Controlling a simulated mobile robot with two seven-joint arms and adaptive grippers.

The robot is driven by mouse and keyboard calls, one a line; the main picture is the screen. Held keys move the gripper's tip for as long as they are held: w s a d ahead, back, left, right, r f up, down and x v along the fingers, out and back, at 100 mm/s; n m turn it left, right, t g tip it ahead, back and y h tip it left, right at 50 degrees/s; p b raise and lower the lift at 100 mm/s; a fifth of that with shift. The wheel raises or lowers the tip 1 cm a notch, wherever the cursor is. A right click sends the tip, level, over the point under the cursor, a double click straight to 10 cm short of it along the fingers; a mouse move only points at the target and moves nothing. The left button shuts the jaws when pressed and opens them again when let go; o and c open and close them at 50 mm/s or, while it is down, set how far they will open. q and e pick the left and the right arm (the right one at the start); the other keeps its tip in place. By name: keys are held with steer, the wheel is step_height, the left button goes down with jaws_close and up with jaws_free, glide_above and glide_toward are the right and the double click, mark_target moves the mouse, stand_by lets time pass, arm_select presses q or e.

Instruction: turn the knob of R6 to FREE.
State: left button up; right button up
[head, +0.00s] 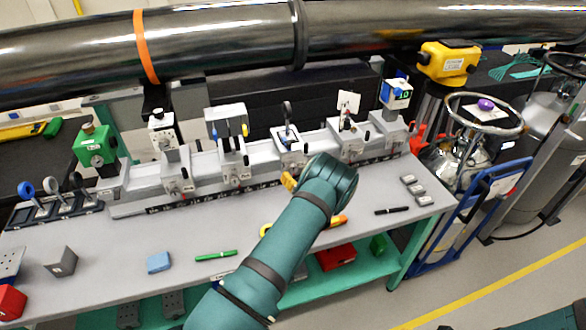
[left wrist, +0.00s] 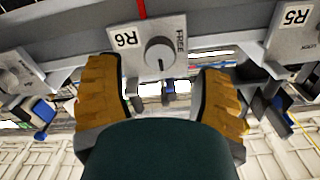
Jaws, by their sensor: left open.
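The R6 carrier (left wrist: 135,60) fills the upper middle of the left wrist view, with its label plate and a round grey knob (left wrist: 158,54). I cannot tell surely where the knob's pointer stands. My left gripper (left wrist: 161,95) is open, its yellow fingers apart on either side of the knob's line and not closed on it. In the head view my left gripper (head: 289,182) is mostly hidden behind its own wrist, in front of the carrier row. My right gripper is not in view.
The R5 carrier (left wrist: 285,45) stands beside R6 in the left wrist view. The carriers sit on a long rail (head: 130,207) at the back of the bench. A large dark pipe (head: 220,38) crosses above. A green marker (head: 216,255) and a blue block (head: 159,262) lie on the bench.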

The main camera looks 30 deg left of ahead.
mark_target(294, 169)
arm_select(q)
steer(key=shift+x, duration=2.3)
jaws_close()
